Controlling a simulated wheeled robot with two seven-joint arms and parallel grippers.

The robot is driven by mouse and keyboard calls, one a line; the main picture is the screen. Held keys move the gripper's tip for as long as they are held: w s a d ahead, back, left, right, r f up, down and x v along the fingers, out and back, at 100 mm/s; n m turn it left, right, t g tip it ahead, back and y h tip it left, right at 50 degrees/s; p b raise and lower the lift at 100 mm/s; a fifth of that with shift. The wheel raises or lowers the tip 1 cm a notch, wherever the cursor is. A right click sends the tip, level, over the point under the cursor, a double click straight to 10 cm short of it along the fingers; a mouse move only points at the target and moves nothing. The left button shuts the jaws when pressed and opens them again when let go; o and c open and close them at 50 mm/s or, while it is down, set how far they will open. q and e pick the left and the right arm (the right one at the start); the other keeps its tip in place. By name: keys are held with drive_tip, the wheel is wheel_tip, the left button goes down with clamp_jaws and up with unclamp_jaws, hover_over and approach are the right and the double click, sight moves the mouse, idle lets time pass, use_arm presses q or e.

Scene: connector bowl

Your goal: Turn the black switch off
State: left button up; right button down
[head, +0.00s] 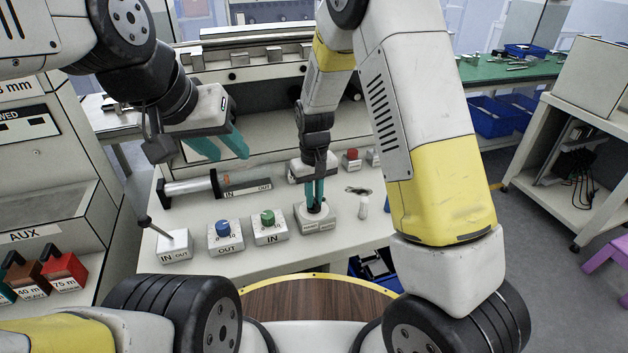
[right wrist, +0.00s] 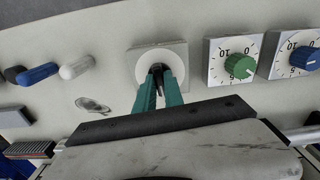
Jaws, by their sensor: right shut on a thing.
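The black switch (head: 316,209) stands on a light box (head: 304,222) in the middle of the bench panel; the box's labels are too small to read. My right gripper (head: 315,196) points down at it, with its teal fingers closed around the switch. In the right wrist view, the black switch (right wrist: 157,67) shows between the fingertips (right wrist: 159,80), in front of a white round plate. The fingers hide part of it, and its exact tilt cannot be told. My left gripper (head: 228,148) hangs above the left part of the panel, with its teal fingers apart and empty.
A green knob (head: 267,217), a blue knob (head: 222,228) and a lever on an IN/OUT box (head: 173,246) stand left of the switch. A white handle (head: 362,207) and a red button (head: 352,154) are to its right. A cylinder (head: 190,187) lies behind the knobs.

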drive_tip(key=shift+m, duration=0.5)
drive_tip(key=c, duration=1.4)
unclamp_jaws()
drive_tip(key=shift+c, duration=0.2)
wheel_tip(320, 180, up, 7)
drive_tip(key=shift+f, duration=0.1)
drive_tip(key=shift+r, duration=0.5)
